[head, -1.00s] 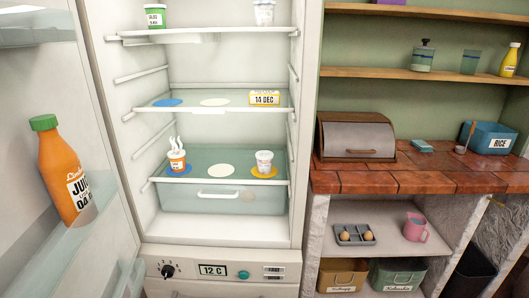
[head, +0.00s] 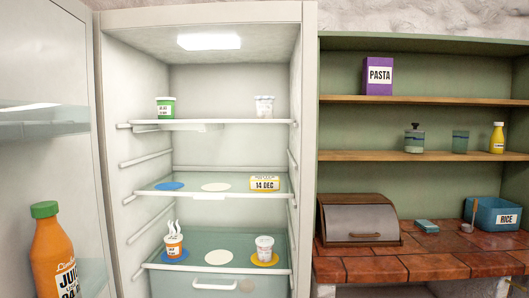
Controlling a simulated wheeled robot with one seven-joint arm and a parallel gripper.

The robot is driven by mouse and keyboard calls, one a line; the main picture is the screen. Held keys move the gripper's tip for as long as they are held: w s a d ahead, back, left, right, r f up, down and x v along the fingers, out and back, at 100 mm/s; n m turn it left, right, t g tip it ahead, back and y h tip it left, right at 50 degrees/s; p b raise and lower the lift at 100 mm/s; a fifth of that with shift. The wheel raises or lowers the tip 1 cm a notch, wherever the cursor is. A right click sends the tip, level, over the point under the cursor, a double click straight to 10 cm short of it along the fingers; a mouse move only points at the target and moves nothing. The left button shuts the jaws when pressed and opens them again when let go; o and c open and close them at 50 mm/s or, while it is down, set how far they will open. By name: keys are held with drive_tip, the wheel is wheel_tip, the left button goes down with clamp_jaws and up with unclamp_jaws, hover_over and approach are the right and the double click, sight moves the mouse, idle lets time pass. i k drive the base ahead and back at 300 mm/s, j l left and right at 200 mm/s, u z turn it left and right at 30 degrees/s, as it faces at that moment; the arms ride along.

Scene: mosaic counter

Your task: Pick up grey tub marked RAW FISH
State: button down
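I see no grey tub marked RAW FISH in the head view. On the open fridge's top shelf (head: 215,124) stand a green tub (head: 166,108) with a small label and a whitish pot (head: 264,107). On the lower glass shelf (head: 142,262) an orange tub (head: 173,246) with white steam-like shapes stands on a blue disc, and a white pot (head: 264,249) stands on a yellow disc. The small labels on these are too small to read surely. My gripper is not in view.
A yellow pack marked 14 DEC (head: 265,184) lies on the middle shelf beside bare blue and white discs. A juice bottle (head: 54,255) stands in the open door at left. Right of the fridge, a bread bin (head: 360,221) and a RICE box (head: 493,216) stand on the tiled counter.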

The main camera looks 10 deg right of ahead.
sight(264, 104)
drive_tip(key=i+l+u, duration=0.35)
drive_tip(key=i+l, duration=0.25)
drive_tip(key=i, duration=0.2)
